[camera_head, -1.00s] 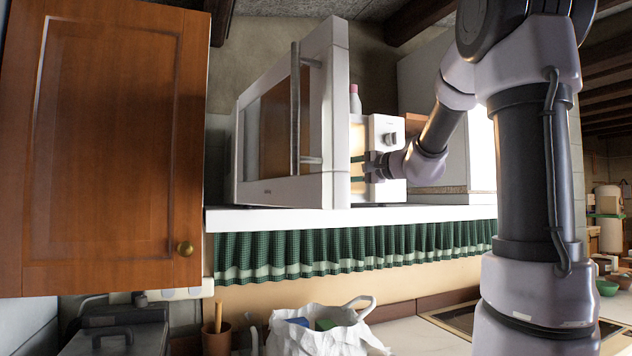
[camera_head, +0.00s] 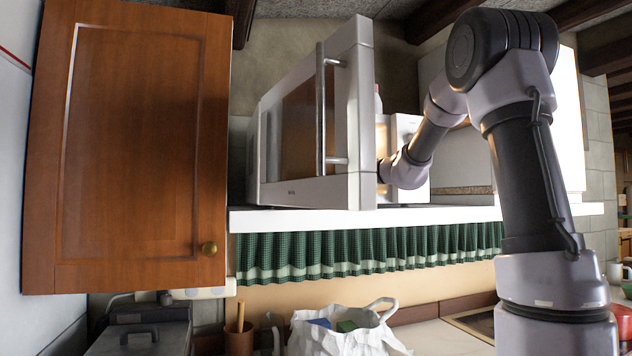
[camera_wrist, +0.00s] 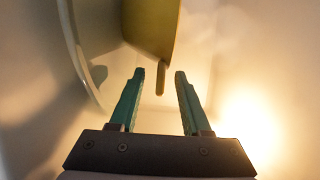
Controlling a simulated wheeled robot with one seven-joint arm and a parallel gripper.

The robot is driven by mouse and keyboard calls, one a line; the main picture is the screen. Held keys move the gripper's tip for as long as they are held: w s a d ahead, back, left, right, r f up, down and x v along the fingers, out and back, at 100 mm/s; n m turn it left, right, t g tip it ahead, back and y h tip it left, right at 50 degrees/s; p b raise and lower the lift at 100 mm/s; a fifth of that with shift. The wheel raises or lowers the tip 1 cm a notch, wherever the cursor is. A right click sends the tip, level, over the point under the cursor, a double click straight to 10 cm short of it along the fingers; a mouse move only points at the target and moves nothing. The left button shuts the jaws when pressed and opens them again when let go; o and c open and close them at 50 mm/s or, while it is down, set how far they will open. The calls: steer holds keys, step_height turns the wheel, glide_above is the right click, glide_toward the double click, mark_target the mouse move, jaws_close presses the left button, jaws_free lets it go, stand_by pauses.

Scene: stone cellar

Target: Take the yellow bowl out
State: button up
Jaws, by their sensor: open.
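The yellow bowl (camera_wrist: 150,25) shows at the top middle of the wrist view, inside a brightly lit microwave. A narrow part of it extends down to between my gripper's fingertips. My gripper (camera_wrist: 160,73) is open, with one teal finger on each side of that part; I cannot tell if either touches it. A pale curved rim, perhaps a plate (camera_wrist: 80,55), stands left of the bowl. In the head view the white microwave (camera_head: 408,125) has its door (camera_head: 362,120) swung open. The door hides my gripper and the bowl there.
The microwave stands on a white shelf (camera_head: 300,219) above a green checked curtain (camera_head: 330,250). A wooden cabinet door (camera_head: 130,150) is at the left. A white bag (camera_head: 345,338) sits on the counter below. A bottle (camera_head: 378,100) shows behind the microwave door.

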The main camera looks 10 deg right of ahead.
jaws_close()
steer(key=shift+f, duration=0.2)
stand_by(1.2)
